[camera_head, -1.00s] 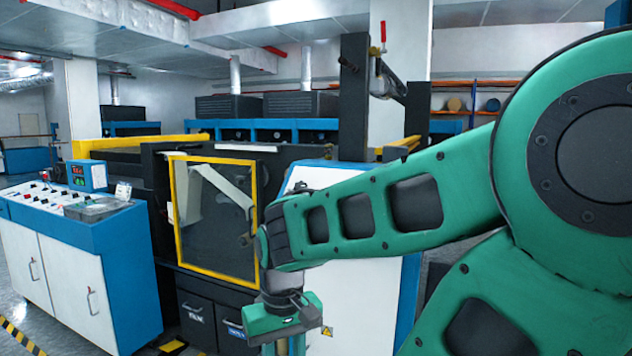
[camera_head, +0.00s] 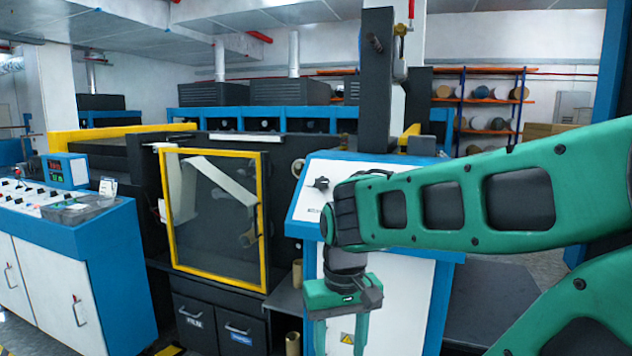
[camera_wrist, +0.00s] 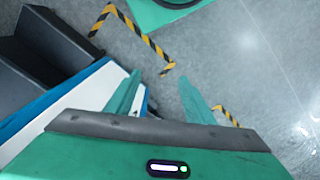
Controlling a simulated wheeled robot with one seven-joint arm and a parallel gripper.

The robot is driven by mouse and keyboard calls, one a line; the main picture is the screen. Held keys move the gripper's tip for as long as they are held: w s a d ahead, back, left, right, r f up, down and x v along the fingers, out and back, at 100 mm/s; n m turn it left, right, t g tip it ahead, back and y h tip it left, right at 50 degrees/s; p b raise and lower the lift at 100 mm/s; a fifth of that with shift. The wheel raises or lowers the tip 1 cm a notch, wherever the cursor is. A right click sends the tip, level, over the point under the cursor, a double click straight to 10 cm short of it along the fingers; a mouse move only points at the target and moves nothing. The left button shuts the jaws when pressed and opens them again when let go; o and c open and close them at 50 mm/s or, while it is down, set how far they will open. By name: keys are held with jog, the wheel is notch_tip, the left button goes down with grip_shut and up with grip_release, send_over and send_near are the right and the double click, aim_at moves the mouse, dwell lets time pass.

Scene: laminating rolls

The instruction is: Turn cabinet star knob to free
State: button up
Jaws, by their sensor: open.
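A black star-shaped knob (camera_head: 321,183) sits on the sloped white panel at the top of the blue and white cabinet (camera_head: 415,290). My forearm crosses in front of part of that panel. My gripper (camera_head: 341,338) hangs pointing down in front of the cabinet, lower than the knob and slightly to its right, and apart from it. In the wrist view its two green fingers (camera_wrist: 160,92) are spread, with nothing between them. The knob does not show in the wrist view.
A yellow-framed window door (camera_head: 265,225) is left of the cabinet. A blue and white control console (camera_head: 110,235) stands at far left. Cardboard tubes (camera_head: 292,342) stand beside the cabinet. The wrist view shows grey floor (camera_wrist: 240,50) with black-and-yellow tape.

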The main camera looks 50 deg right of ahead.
jog(key=w+d+r+m+t+h, duration=0.15)
jog(key=w+d+r+m, duration=0.35)
jog(key=w+d+r, duration=0.8)
jog(key=m+t+h, duration=0.2)
jog(key=m+h, duration=0.1)
jog(key=m, duration=0.3)
send_near(322, 181)
jog(key=x, duration=0.8)
jog(key=shift+w+d+f, duration=0.15)
jog(key=shift+f, duration=0.25)
